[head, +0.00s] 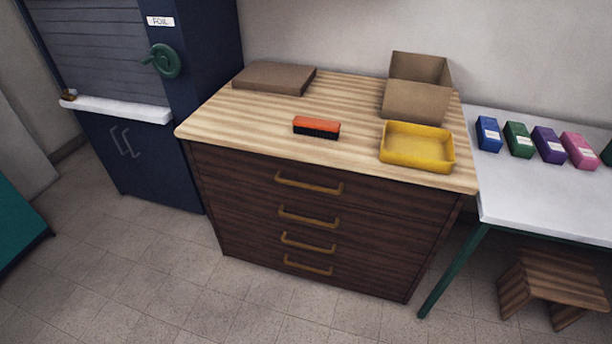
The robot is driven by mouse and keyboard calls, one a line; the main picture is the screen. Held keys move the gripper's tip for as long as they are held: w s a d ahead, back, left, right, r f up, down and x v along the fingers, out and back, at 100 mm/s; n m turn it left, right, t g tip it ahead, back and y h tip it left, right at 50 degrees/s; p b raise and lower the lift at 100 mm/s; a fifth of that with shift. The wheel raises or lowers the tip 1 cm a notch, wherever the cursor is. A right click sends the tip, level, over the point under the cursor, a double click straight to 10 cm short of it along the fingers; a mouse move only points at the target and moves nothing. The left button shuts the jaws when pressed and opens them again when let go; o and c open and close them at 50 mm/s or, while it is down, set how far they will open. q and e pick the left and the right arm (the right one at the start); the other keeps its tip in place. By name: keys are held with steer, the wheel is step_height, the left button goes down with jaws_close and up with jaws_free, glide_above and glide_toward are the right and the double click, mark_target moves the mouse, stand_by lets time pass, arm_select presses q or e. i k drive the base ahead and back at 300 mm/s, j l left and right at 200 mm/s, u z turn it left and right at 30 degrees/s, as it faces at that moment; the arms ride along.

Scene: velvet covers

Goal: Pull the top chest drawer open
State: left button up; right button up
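A dark wooden chest (230,213) with a light striped top stands in the middle of the head view. Its front has several drawers stacked one above another, each with a brass-coloured bar handle. The top drawer (240,176) looks closed, flush with the front. Its handle (309,184) sits near the middle of the drawer front, and nothing touches it. Neither of my grippers is in view.
On the chest top are an orange-and-black brush (316,127), a yellow tray (418,160), an open cardboard box (415,101) and a flat brown board (273,77). A white table (545,190) and stool (553,283) stand right, a blue cabinet (195,95) left. Floor in front is clear.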

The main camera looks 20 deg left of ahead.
mark_target(404, 200)
steer(key=i+j, duration=0.2)
steer(key=i, duration=0.35)
steer(key=i+j, duration=0.2)
steer(key=i, duration=0.3)
steer(key=u, duration=0.05)
